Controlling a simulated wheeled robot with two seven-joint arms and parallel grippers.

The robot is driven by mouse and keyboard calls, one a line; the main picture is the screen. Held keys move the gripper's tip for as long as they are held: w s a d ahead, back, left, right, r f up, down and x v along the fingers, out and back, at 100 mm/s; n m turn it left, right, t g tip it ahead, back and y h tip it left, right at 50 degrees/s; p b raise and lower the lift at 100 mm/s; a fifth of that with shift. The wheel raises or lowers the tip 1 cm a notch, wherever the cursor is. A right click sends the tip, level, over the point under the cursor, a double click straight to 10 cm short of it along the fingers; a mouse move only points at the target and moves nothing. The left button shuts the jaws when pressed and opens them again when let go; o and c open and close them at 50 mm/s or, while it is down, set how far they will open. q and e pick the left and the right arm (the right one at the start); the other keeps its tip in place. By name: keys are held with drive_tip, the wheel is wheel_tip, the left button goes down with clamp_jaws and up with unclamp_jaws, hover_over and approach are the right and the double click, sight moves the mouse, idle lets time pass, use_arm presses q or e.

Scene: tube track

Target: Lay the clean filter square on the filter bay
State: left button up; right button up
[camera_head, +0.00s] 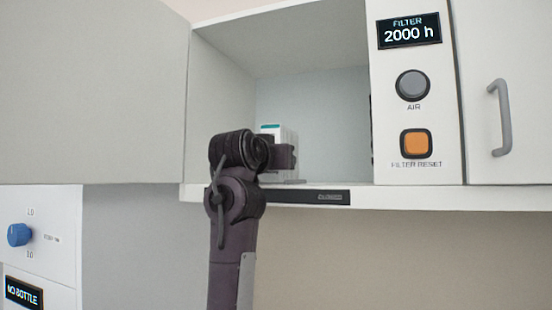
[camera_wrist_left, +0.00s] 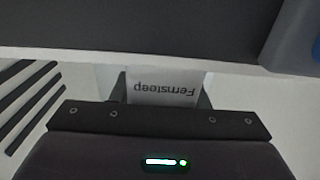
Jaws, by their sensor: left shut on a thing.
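My left gripper (camera_head: 284,155) reaches up from below into the open cabinet compartment (camera_head: 325,110). It is shut on a white box with a teal top edge (camera_head: 279,133). In the left wrist view, the box's white face (camera_wrist_left: 162,88) sits between the two fingers and carries the upside-down word "Fernsteep". The box is upright in the head view, and its lower part is hidden by the gripper. I cannot tell whether it touches the compartment floor. I cannot make out a filter square or a filter bay. My right gripper is not in view.
A panel with a "FILTER 2000 h" display (camera_head: 409,33), a grey AIR button (camera_head: 413,85) and an orange FILTER RESET button (camera_head: 416,143) borders the compartment on the right. A large pale panel (camera_head: 90,90) stands on the left. A blue knob (camera_head: 19,235) is at lower left.

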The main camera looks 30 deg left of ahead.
use_arm(q)
drive_tip(key=shift+w+a+f, duration=0.1)
drive_tip(key=shift+w+f, duration=0.1)
drive_tip(key=o, duration=1.3)
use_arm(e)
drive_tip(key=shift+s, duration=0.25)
